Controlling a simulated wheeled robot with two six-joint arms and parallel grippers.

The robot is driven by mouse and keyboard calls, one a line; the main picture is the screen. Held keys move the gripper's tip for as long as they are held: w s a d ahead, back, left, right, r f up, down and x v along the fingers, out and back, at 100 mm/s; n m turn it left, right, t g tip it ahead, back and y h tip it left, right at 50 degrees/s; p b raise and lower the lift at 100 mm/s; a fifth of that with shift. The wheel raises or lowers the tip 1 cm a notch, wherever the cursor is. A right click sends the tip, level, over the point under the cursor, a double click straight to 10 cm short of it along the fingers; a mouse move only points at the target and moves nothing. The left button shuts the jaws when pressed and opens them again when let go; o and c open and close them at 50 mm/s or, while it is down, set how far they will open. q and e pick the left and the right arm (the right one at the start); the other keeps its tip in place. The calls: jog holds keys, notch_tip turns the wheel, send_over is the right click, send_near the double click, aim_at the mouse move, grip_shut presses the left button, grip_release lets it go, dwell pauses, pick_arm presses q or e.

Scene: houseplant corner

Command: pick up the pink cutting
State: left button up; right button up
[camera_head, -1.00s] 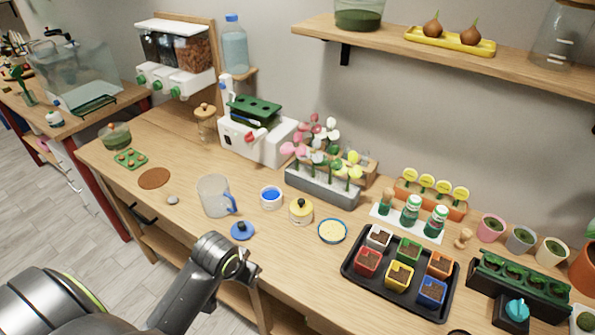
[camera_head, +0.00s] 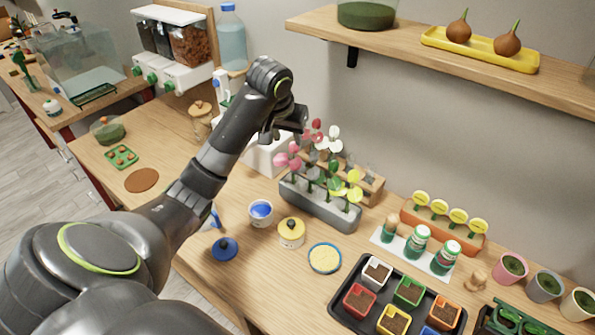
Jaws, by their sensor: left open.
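The pink cutting (camera_head: 288,157) stands upright at the left end of a grey trough (camera_head: 318,203), among red, white, green and yellow cuttings. My left arm reaches in from the left across the bench. My left gripper (camera_head: 300,122) is just above and behind the pink cutting, beside the red and white flower heads. Its jaws are open; whether they touch any flower cannot be told. My right gripper is not in view.
A yellow-lidded jar (camera_head: 291,233), a blue-filled cup (camera_head: 261,212) and a dish (camera_head: 325,258) stand in front of the trough. A black tray (camera_head: 345,313) of coloured pots lies to the right. A wooden shelf (camera_head: 400,55) juts out above right.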

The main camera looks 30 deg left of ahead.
aim_at(293, 166)
pick_arm(q)
jog(key=p+x, duration=0.1)
jog(key=x, duration=0.9)
jog(key=shift+f+p, duration=0.25)
jog(key=shift+p, duration=0.05)
jog(key=shift+w+f, duration=0.1)
jog(key=shift+f, duration=0.05)
jog(key=x, duration=0.1)
jog(key=p+x, duration=0.1)
jog(key=x, duration=0.2)
jog(key=shift+s+f+p, duration=0.15)
jog(key=shift+s+p, duration=0.15)
jog(key=shift+w+a+f, duration=0.1)
jog(key=shift+w+f, duration=0.05)
jog(key=shift+f, duration=0.35)
jog(key=shift+w+f, duration=0.1)
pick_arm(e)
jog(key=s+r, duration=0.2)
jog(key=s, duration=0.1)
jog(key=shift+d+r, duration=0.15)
